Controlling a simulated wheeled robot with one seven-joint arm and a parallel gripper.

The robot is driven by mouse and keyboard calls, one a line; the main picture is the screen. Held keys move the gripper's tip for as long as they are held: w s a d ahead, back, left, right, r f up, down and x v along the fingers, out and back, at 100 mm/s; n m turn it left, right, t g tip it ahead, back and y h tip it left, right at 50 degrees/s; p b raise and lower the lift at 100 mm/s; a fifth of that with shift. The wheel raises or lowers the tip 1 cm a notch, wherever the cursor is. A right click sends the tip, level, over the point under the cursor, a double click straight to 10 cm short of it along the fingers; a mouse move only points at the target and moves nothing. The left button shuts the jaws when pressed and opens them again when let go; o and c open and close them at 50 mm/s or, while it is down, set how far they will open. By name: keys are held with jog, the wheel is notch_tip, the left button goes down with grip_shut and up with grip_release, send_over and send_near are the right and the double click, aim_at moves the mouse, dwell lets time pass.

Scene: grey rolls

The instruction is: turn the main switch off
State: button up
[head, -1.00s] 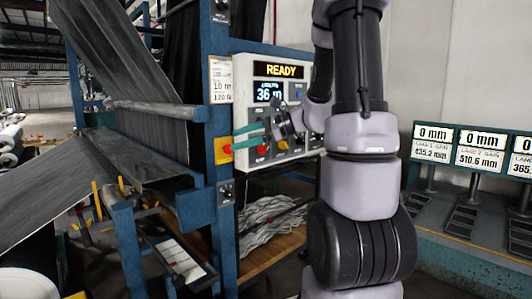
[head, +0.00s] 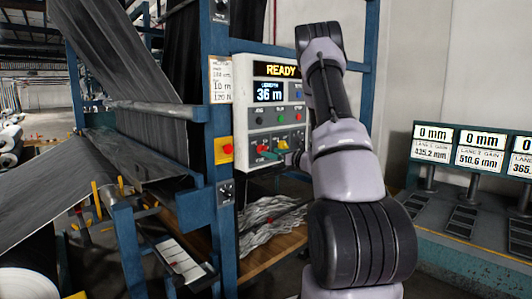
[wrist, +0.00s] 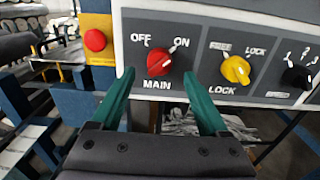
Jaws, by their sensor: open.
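The main switch (wrist: 160,63) is a red rotary knob on the panel, with OFF at its upper left, ON at its upper right and MAIN below. Its white pointer line leans up and right, towards ON. In the head view the red knob (head: 262,149) is at the panel's lower left. My gripper (wrist: 158,75) is open and empty. Its teal fingertips lie on the left and right of the knob in the wrist view, at its lower edge. I cannot tell whether they touch it. In the head view my arm hides part of the gripper.
A yellow LOCK knob (wrist: 236,69) and a black selector (wrist: 296,76) sit to the right of the main switch. A red push button (wrist: 95,40) on a yellow plate is to its left. The panel display (head: 270,91) reads 36 m, under READY.

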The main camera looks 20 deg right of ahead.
jog(key=shift+x, duration=2.15)
grip_shut()
